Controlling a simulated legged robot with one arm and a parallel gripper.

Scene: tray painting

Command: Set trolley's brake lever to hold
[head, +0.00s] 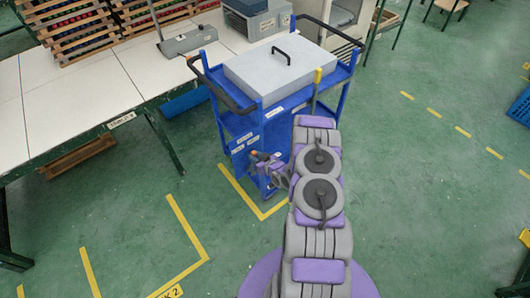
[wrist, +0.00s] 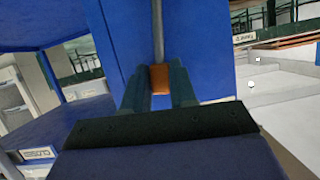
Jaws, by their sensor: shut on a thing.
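The blue trolley (head: 222,122) stands in the middle of the head view with a grey lidded box on top. My gripper (head: 261,160) is low at the trolley's near side, beside its labelled blue panel. In the wrist view my gripper (wrist: 159,88) has its two dark fingers on either side of an orange-brown grip (wrist: 160,77), shut on it. A thin grey rod (wrist: 158,28) runs up from this grip along the blue panel (wrist: 198,52); it looks like the brake lever. The lever's hold marking cannot be read.
A white worktable (head: 75,95) with crates stands at left. A yellow-topped rod (head: 318,76) rises at the trolley's right corner. Yellow floor lines (head: 262,216) run before the trolley. The green floor at right is largely clear; a blue crate (head: 520,108) lies at the edge.

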